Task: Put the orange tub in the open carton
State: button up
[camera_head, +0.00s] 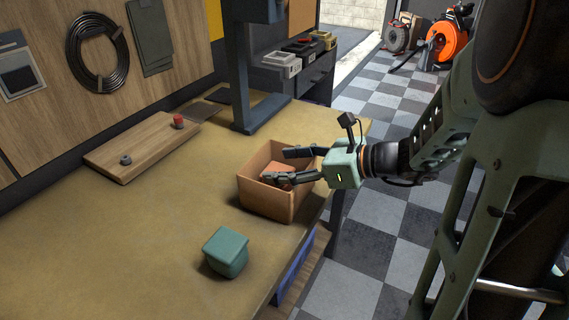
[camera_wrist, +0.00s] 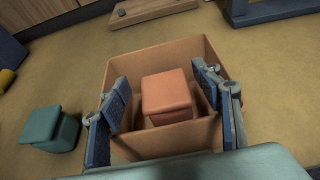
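The orange tub (camera_wrist: 167,94) is a rounded, salmon-orange block inside the open carton (camera_wrist: 133,65). In the head view the tub (camera_head: 279,169) shows partly behind my gripper's fingers. The carton (camera_head: 268,205) is tan-orange, open at the top, and stands upright near the table's right edge. My gripper (camera_head: 278,165) reaches over the carton from the right. In the wrist view its two fingers (camera_wrist: 160,84) are spread wide, with visible gaps between them and the tub. The tub's underside is hidden, so its contact with the carton floor cannot be seen.
A teal tub (camera_head: 226,252) stands on the table (camera_head: 120,260) in front of the carton, left of it in the wrist view. A wooden board (camera_head: 142,148) with small parts and a dark machine column (camera_head: 243,70) are behind. The table's left part is clear.

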jog(key=shift+r+p, duration=0.35)
jog(key=shift+r, duration=0.15)
jog(key=p+v, duration=0.2)
jog(key=v, duration=1)
jog(key=shift+d, duration=0.1)
